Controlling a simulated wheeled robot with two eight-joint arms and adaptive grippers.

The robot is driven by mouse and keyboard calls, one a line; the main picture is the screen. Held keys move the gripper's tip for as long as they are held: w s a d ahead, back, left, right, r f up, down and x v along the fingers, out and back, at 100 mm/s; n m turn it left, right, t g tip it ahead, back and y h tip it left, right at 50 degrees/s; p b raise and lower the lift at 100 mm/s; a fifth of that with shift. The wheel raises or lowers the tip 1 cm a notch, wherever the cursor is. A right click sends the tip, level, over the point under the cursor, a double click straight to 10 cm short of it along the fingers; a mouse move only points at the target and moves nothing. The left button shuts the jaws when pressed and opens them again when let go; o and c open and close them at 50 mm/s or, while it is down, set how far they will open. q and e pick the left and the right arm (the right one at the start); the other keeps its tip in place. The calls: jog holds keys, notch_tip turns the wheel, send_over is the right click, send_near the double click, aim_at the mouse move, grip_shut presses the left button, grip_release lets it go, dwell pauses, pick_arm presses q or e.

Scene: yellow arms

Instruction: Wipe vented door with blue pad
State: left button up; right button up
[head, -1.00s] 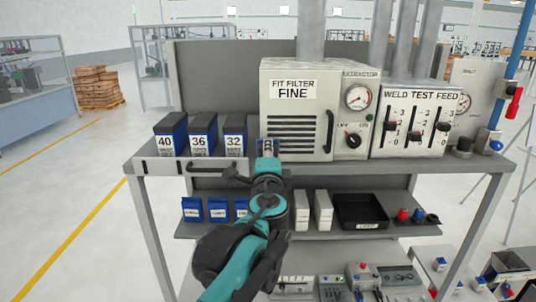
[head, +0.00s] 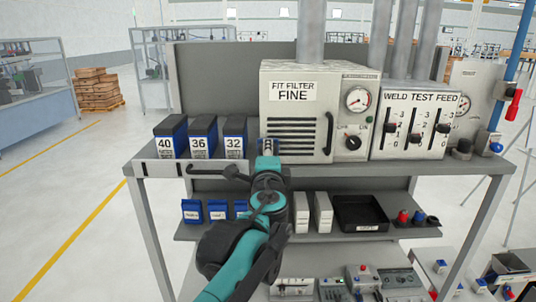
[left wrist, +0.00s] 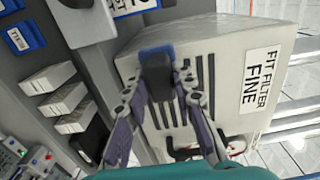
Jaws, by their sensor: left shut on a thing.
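The vented door (head: 318,148) is the pale front of the "FIT FILTER FINE" box, with dark horizontal slots and a dark handle at its right. In the left wrist view the slotted door (left wrist: 219,82) appears turned on its side. My left gripper (head: 268,147) is at the door's lower left edge. In the left wrist view my left gripper (left wrist: 157,88) is shut on the blue pad (left wrist: 156,51), a blue strip on a dark block. The pad is in front of the slots; I cannot tell whether it touches the door. My right gripper is not in view.
Boxes marked 40, 36 and 32 (head: 203,137) stand left of the door. The extractor panel (head: 355,125) and the weld test feed box (head: 418,120) stand to the right. A black tray (head: 361,213) and white cartons (head: 322,212) are on the shelf below.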

pick_arm(q)
jog(key=shift+w, duration=0.3)
